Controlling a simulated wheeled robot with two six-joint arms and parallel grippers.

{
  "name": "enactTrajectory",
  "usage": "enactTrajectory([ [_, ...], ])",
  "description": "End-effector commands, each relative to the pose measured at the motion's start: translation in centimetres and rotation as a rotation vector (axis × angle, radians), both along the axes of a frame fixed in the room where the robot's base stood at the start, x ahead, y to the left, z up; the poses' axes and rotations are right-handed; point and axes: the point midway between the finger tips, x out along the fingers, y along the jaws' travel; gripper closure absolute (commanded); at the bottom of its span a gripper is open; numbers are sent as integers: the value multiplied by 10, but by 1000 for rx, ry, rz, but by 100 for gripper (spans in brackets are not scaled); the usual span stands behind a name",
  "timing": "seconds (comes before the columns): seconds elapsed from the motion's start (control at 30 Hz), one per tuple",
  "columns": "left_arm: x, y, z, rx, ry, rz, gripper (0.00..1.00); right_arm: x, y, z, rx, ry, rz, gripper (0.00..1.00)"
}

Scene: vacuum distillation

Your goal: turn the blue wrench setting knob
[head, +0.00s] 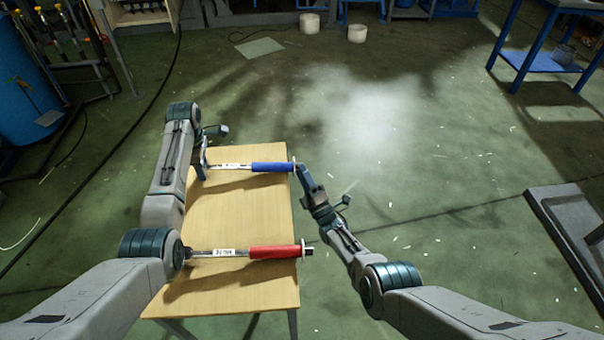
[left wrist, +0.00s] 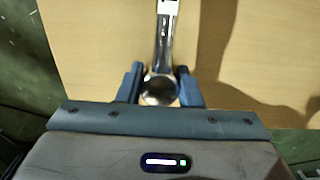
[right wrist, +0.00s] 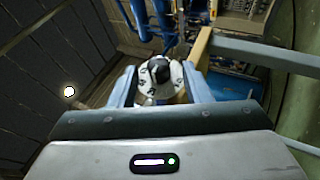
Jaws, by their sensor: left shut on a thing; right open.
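The blue wrench (head: 272,166) lies across the far part of the wooden table, its handle end to the right. My left gripper (head: 204,166) is shut on the wrench's metal head (left wrist: 160,90), with a finger on each side of it in the left wrist view. My right gripper (head: 300,172) is at the handle end, by the setting knob. In the right wrist view the knob (right wrist: 160,75), a white marked disc with a dark centre, sits between the open fingers of my right gripper (right wrist: 160,92). I cannot tell whether they touch it.
A red wrench (head: 270,252) lies across the near part of the table (head: 240,212), parallel to the blue one. The table's right edge is close under both handle ends. Open floor lies to the right, with a dark platform (head: 570,215) at the far right.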

Motion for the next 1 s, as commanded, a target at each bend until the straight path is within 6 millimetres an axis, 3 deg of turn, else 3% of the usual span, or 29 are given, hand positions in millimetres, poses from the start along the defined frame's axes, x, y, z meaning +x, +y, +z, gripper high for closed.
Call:
enactTrajectory([
  [0.5, 0, 3, 0, 6, 0, 3, 100, -74, -39, -45, -1, 3, 1, 56],
  [0.7, 0, 3, 0, 7, 0, 4, 100, -87, -46, -53, 0, 1, 1, 56],
  [1.0, 0, 4, 0, 8, 0, 4, 100, -88, -47, -54, 0, 1, 1, 56],
])
